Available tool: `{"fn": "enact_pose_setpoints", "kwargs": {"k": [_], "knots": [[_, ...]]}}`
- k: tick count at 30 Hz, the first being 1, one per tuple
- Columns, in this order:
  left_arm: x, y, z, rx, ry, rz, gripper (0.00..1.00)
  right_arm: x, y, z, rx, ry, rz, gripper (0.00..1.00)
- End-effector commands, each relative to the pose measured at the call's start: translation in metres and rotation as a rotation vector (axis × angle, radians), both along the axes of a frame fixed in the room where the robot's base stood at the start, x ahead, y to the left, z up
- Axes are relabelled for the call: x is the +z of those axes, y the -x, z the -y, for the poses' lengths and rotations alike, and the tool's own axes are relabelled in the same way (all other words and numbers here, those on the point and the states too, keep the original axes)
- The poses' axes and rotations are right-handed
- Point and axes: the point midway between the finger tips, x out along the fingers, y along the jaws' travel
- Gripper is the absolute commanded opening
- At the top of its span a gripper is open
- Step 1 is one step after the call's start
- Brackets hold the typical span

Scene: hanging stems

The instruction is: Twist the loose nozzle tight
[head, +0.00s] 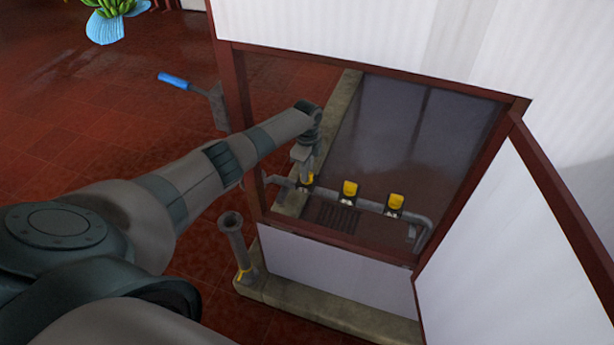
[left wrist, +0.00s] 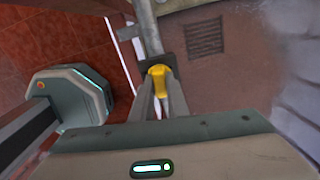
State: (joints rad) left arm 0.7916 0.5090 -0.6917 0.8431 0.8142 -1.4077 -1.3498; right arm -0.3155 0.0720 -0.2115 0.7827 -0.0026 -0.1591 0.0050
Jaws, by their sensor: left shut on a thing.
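A grey pipe (head: 371,206) runs low across the opening of a framed booth in the head view and carries 3 yellow nozzles. My left arm reaches in from the left, and my left gripper (head: 305,174) points down at the left nozzle (head: 310,178). In the left wrist view, my left gripper (left wrist: 160,100) is shut on this yellow nozzle (left wrist: 159,71), with a finger on each side. The middle nozzle (head: 350,188) and the right nozzle (head: 396,201) stand free. I cannot tell from the frames which nozzle is loose. My right gripper is not in view.
A dark red frame (head: 240,90) and white panels (head: 350,35) border the opening. A floor grate (head: 334,217) lies below the pipe. A grey post (head: 236,240) stands in front at the left. A blue-handled tool (head: 174,80) is left of the frame.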

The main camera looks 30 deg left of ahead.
Motion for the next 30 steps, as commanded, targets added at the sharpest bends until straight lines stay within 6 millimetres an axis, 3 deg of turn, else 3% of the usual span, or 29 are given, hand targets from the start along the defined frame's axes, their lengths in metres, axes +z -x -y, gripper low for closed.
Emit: {"fn": "enact_pose_setpoints", "kwargs": {"k": [12,21,22,24,30], "knots": [[-0.0016,0.0016,0.0008,0.182,0.001,-0.004,0.0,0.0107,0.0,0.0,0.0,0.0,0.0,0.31],[-0.0021,0.0015,0.0004,0.185,0.0,-0.003,0.0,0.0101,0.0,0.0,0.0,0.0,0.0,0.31],[-0.002,0.0015,0.0004,0.185,0.0,-0.003,0.16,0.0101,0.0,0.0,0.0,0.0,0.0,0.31],[-0.002,0.0015,0.0004,0.185,0.0,-0.003,0.33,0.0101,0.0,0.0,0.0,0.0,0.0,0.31],[-0.0013,0.001,0.0002,0.185,-0.001,-0.002,0.36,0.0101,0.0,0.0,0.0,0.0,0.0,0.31]]}}
